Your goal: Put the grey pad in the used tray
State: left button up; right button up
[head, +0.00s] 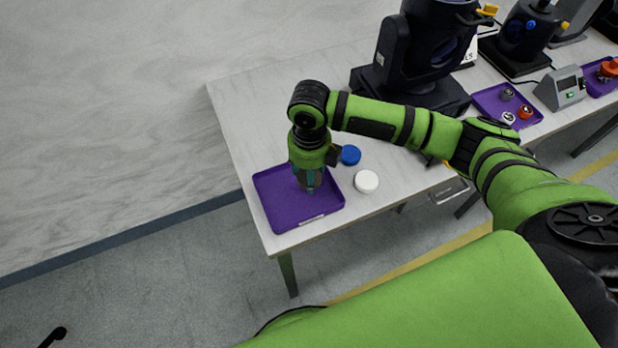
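A purple tray (283,216) with a small pale label on its front rim lies on the left end of the table; the label is too small to read. My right gripper (310,184) points down over this tray's right part, fingers low and near its floor. Whether the fingers are apart or hold something is too small and dark to tell. No grey pad shows clearly in the tray or at the fingers. A small dark grey round piece (507,94) lies in another purple tray (484,98) at the right. My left gripper is not seen.
A blue disc (351,155) and a white disc (367,181) lie beside the left tray. Large black lamps (428,55) stand along the back. A grey device (561,87) stands at the right. The table (236,120) is bare behind the left tray.

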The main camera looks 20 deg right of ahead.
jog(key=shift+f+p, duration=0.35)
jog(key=shift+f, duration=1.6)
jog(key=shift+f, duration=0.15)
jog(key=o, duration=0.8)
notch_tip(320, 180, up, 12)
jog(key=shift+s+r+b, duration=0.1)
jog(key=shift+r+b, duration=0.1)
jog(key=shift+b, duration=0.35)
